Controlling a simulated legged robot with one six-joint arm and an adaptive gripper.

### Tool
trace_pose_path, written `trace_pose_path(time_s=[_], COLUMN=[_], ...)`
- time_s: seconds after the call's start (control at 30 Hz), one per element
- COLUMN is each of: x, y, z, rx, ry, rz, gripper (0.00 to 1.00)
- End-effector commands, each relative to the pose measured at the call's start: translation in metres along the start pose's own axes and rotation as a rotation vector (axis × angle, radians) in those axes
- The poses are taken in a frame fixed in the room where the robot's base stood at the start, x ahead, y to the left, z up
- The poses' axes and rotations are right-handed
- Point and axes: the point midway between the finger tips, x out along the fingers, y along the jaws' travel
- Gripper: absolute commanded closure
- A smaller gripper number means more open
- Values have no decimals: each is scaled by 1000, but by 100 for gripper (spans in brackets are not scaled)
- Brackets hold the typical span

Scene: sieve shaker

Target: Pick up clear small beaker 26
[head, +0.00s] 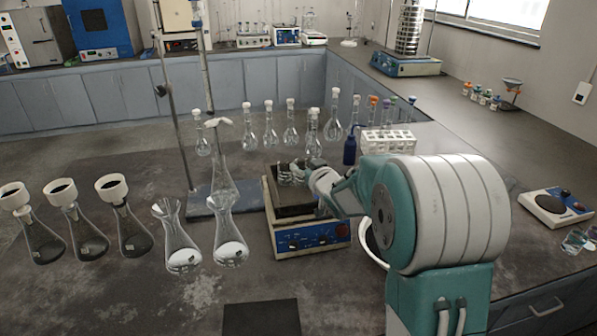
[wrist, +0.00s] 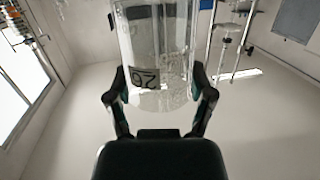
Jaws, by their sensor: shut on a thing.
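The clear small beaker (wrist: 155,45) fills the upper middle of the wrist view, with a dark-edged number label on its wall that is hard to read. My gripper (wrist: 162,88) is shut on it, one finger on each side of the glass. In the head view my gripper (head: 310,172) is over the blue-fronted bench device (head: 312,240) with a dark tray top. Clear glass (head: 288,174) shows at the fingertips there, partly hidden. I cannot tell whether it touches the tray.
Erlenmeyer flasks (head: 183,250) stand at the left front, some with white funnels. Stoppered volumetric flasks (head: 270,135), a blue bottle (head: 349,150) and a white rack (head: 388,142) stand behind. A stand rod (head: 178,120) rises left of the device. A small balance (head: 555,207) is at the right.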

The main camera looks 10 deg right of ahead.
Motion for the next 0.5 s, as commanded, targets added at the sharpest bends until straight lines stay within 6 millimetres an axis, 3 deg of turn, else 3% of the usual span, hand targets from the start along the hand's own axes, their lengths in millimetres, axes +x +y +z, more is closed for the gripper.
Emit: trace_pose_path(time_s=[0.5], x=[-56], y=[21], z=[-19], rx=[-1], ry=[3], rz=[2], gripper=[82])
